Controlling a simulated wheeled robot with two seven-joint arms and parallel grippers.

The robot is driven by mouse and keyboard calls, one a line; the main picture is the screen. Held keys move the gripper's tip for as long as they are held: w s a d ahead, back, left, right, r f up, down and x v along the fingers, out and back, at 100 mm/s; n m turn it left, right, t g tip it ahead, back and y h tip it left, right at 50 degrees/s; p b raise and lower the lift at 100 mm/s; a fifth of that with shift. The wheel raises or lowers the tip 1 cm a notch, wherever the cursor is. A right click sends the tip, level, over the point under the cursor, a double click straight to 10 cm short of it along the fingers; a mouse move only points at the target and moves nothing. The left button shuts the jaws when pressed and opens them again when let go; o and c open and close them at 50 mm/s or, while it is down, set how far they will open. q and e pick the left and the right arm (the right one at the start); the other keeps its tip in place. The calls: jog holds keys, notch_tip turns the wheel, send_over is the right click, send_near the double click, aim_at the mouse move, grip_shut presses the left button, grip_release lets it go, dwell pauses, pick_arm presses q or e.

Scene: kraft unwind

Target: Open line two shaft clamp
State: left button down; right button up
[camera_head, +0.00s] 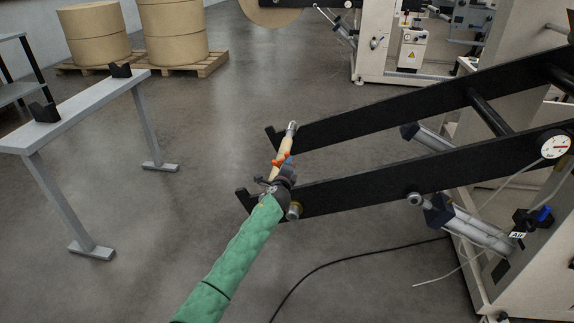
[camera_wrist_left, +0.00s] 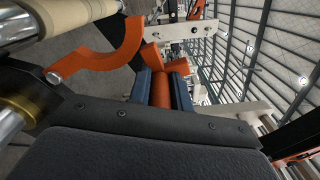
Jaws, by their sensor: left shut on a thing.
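My left arm, in a green sleeve, reaches up to the free end of the near black lift arm (camera_head: 390,178). My left gripper (camera_wrist_left: 163,92) is shut on an orange clamp handle (camera_wrist_left: 161,88), which sits between its two blue-grey fingers in the wrist view. A curved orange clamp piece (camera_wrist_left: 112,62) is beside it, close to the shaft (camera_wrist_left: 60,18), which carries a beige sleeve. In the head view the shaft (camera_head: 284,147) spans the two lift arm ends, with small orange parts (camera_head: 281,160) near my gripper. The clamp's exact opening is unclear. My right gripper is out of view.
An air cylinder (camera_head: 478,228), a pressure gauge (camera_head: 555,146) and a blue-handled air valve (camera_head: 541,214) are at the right. A dark cable (camera_head: 340,262) crosses the floor. A grey stand (camera_head: 85,112) and kraft rolls (camera_head: 172,32) on pallets are at the left. Floor between is clear.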

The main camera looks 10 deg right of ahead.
pick_arm(q)
jog(key=c, duration=1.3)
grip_release()
jog(key=v, duration=0.7)
jog(key=shift+s+p, duration=0.35)
jog(key=shift+p, duration=0.05)
jog(key=shift+a, duration=0.1)
